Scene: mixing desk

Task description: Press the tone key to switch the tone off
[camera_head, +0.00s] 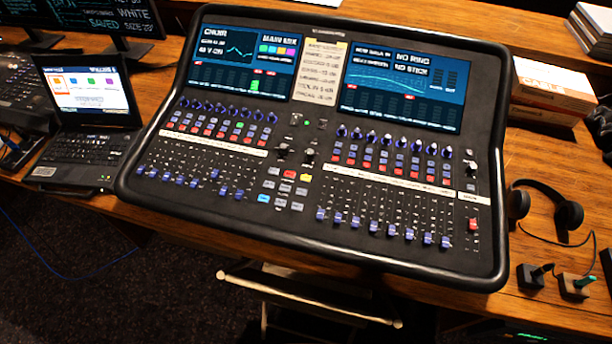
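The mixing desk (315,225) lies across the wooden table, tilted in the picture. Its centre holds a block of small keys: a red key (290,174), a yellow key (304,178), a cyan key (263,198) and several grey ones. Above them a small green light (307,123) glows between two small dark controls. The labels are too small to read, so I cannot tell which key is the tone key. The left screen (240,62) shows a curve, coloured tiles and one tall green bar with red marks near it. Neither gripper is in view.
A laptop (85,100) stands open left of the desk. Headphones (545,208) and small dark and wooden blocks (575,287) lie to the right. Boxes (552,85) stand behind at right. A folding seat or stand (310,297) is below the table's front edge.

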